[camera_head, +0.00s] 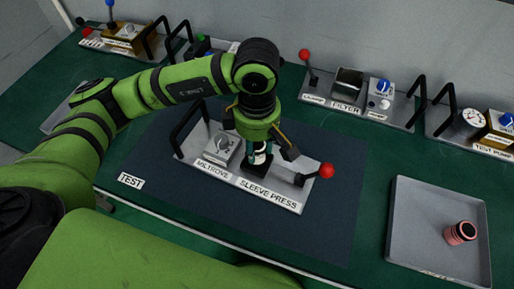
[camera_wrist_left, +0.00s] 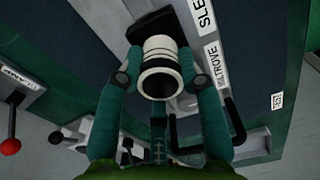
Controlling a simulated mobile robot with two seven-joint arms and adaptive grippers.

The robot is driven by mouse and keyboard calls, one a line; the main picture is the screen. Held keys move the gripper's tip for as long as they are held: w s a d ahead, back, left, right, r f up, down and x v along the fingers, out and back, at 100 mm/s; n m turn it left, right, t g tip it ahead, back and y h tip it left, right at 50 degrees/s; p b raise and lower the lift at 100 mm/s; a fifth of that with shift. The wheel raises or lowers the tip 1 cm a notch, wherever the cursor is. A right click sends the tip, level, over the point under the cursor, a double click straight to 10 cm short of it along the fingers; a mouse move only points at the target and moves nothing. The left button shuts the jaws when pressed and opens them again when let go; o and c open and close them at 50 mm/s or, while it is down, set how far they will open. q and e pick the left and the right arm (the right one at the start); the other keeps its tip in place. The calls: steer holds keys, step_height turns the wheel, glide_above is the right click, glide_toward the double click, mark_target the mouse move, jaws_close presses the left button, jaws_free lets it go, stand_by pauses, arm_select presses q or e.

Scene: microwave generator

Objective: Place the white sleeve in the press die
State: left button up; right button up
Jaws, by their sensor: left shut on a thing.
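The white sleeve (camera_wrist_left: 160,68), a short ring-like cylinder with dark bands, is held between the fingertips of my left gripper (camera_wrist_left: 160,80) in the left wrist view. In the head view my left gripper (camera_head: 262,152) points down over the sleeve press (camera_head: 270,190), and a bit of the white sleeve (camera_head: 261,156) shows between its fingers. A dark block (camera_wrist_left: 148,28) of the press is right behind the sleeve in the wrist view. The die is mostly hidden by gripper and sleeve, so I cannot tell whether the sleeve touches it. My right gripper is not in view.
A lever with a red knob (camera_head: 326,170) stands right of the gripper. A grey knob box (camera_head: 222,148) and black handle (camera_head: 188,125) stand left. A grey tray (camera_head: 415,235) with a pink cylinder (camera_head: 460,233) lies at right. Filter and pump modules line the back.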

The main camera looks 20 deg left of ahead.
mark_target(257, 153)
arm_select(q)
step_height(257, 153, down, 3)
steer(key=shift+p, duration=0.35)
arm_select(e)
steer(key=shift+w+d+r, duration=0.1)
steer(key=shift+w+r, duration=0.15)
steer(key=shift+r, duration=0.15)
arm_select(q)
steer(key=shift+f, duration=0.2)
steer(key=o, duration=1.2)
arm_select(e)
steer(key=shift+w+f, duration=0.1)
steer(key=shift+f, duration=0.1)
arm_select(q)
steer(key=shift+r, duration=0.15)
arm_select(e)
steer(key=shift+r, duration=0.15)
arm_select(q)
steer(key=shift+w+r, duration=0.1)
steer(key=shift+r, duration=0.1)
step_height(257, 153, up, 12)
steer(key=shift+f+b, duration=0.15)
steer(key=shift+b, duration=0.9)
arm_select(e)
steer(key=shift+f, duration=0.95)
